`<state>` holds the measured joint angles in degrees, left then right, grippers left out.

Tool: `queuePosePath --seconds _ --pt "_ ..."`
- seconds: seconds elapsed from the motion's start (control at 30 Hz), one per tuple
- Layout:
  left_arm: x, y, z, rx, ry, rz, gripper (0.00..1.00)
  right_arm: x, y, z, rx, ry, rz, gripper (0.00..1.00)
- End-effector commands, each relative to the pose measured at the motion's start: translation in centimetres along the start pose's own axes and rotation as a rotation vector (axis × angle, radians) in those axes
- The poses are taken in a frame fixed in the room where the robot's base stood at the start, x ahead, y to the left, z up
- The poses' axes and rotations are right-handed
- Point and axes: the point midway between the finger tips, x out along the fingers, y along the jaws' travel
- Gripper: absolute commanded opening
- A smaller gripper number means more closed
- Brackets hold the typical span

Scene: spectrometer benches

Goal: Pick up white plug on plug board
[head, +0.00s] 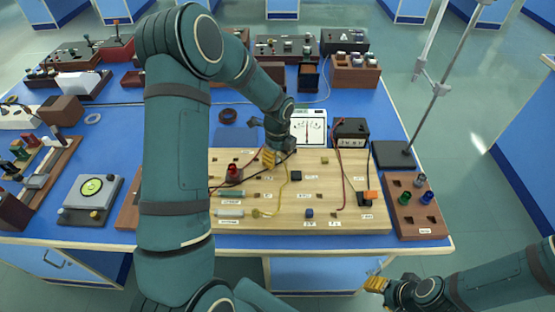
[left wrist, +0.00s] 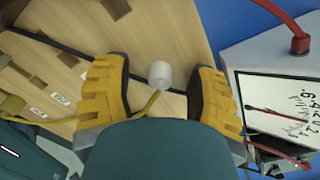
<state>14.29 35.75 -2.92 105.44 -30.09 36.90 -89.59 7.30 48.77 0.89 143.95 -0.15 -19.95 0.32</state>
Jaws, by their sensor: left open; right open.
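The white plug (left wrist: 160,74) shows in the left wrist view as a small pale round cap over the wooden plug board (left wrist: 175,25). A yellow cable (left wrist: 150,104) runs close below it. My left gripper (left wrist: 158,92) is open, with one yellow finger on each side of the plug and gaps between. In the head view, my left gripper (head: 272,157) is over the far edge of the plug board (head: 345,215), and I cannot make out the white plug there. My right gripper (head: 376,284) is open and empty, off the bench's front edge.
A white meter (head: 310,127) and a black box (head: 351,131) stand behind the board. A metal stand (head: 395,154) rises at the right, near a brown block with coloured knobs (head: 418,205). Red and black wires cross the board.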

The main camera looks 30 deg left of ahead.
Motion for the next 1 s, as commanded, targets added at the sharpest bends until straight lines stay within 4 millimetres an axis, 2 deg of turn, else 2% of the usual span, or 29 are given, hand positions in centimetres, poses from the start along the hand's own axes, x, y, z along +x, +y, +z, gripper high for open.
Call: queuePosePath --seconds 0.2,0.37,0.77,0.87,1.0 --pt "0.0 -0.1 0.0 0.000 0.000 -0.002 0.56 0.0 0.0 0.0 0.000 0.001 0.000 0.47" --pt "0.0 -0.1 0.0 0.000 0.000 -0.002 0.00 0.0 0.0 0.0 0.000 0.001 0.000 0.47" --pt "-0.5 -0.1 0.0 0.000 0.000 -0.003 0.00 -0.1 -0.1 0.0 0.000 0.001 0.000 0.47" --pt "-1.7 -0.1 0.0 0.000 0.000 -0.005 0.00 -0.4 -0.2 0.0 0.000 0.000 0.000 0.47" --pt "-4.4 -0.1 0.0 0.000 -0.001 -0.005 0.00 -1.0 -0.4 -0.1 0.001 0.000 0.000 0.47"
